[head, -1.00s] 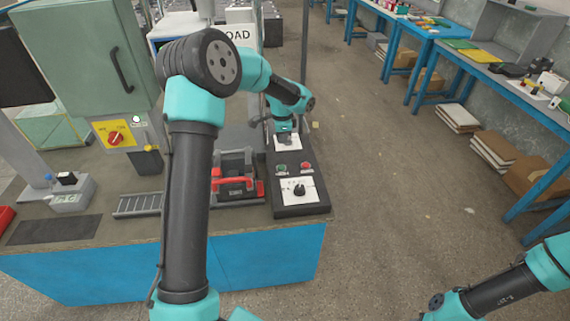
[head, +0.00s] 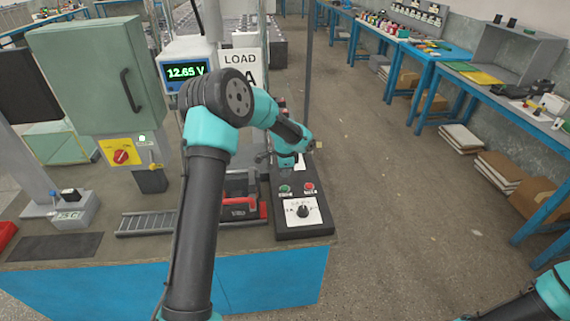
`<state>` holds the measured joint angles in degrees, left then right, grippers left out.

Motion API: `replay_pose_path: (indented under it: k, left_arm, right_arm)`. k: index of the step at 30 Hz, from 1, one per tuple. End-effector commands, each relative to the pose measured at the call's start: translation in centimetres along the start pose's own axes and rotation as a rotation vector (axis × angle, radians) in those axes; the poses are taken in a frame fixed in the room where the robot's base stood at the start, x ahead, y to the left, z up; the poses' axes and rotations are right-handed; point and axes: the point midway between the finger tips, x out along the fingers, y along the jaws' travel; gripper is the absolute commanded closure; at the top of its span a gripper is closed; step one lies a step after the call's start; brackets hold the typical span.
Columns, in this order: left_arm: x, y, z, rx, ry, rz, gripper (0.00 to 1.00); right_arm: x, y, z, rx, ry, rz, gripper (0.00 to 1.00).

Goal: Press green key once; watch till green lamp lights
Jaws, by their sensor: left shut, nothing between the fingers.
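The green key (head: 285,189) is a small round button on the black control box (head: 297,232) at the bench's right end. My left gripper (head: 287,163) is shut and empty, over the box just behind the green key and apart from it in the picture. Its height above the box is hard to tell. A small pale, bright lamp (head: 142,138) shows on the yellow panel at left; whether it is the green lamp I cannot tell. My right gripper is out of view; only part of that arm shows at bottom right.
A red key (head: 309,187) sits beside the green one, with a black knob (head: 302,211) in front. A meter (head: 187,72) reads 12.65 V. A red-handled clamp device (head: 240,208) stands left of the box. A green cabinet (head: 95,75) stands at left.

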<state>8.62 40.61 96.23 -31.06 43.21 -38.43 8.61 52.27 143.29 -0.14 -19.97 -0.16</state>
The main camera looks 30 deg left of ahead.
Motion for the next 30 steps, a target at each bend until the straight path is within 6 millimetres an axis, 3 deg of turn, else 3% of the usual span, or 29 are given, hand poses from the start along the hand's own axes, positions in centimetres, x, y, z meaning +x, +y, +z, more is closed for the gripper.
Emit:
replay_pose_path:
  k: [6, 12, 26, 30]
  left_arm:
    - [3.9, 0.1, 0.1, 0.0, -0.002, 0.004, 1.0]
    - [6.3, 0.0, 0.0, -0.001, 0.0, 0.002, 1.0]
    - [7.0, 0.0, 0.0, 0.0, 0.0, 0.0, 1.0]
    - [8.3, 0.1, 0.0, 0.0, -0.001, 0.002, 1.0]
  right_arm:
    - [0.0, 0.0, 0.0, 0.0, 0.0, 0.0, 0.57]
    - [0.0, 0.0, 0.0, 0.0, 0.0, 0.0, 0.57]
    - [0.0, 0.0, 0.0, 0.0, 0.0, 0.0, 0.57]
    - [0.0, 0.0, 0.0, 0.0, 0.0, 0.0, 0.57]
